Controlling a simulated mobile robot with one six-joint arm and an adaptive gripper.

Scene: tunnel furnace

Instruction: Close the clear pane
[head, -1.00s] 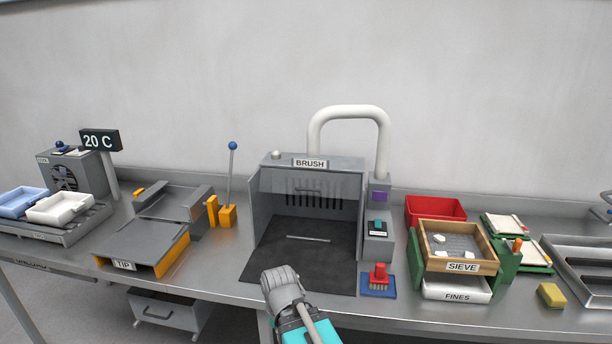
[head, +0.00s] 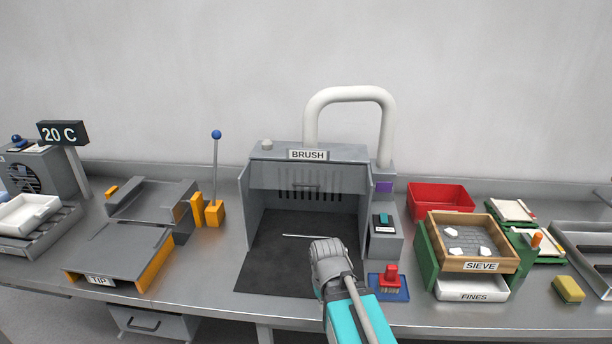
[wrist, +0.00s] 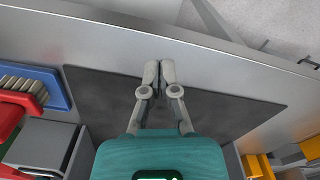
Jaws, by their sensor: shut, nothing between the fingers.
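The clear pane (head: 310,176) appears as a faint see-through sheet across the upper front of the grey BRUSH booth (head: 376,205), with dark slots behind it. A short dark bar shows near its lower part. The booth's opening below it is uncovered. My gripper (head: 326,248) is in front of the opening, over the dark mat (head: 267,260), apart from the pane. In the wrist view the fingers (wrist: 166,68) are together and empty above the mat (wrist: 220,108). The pane cannot be made out in the wrist view.
A thin pale bar (head: 300,236) shows low in the booth, partly hidden by my gripper. A red-handled brush (head: 391,280) on a blue pad and a switch box (head: 384,240) are at the right. The SIEVE tray (head: 432,228) stands farther right, the TIP unit (head: 120,247) left.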

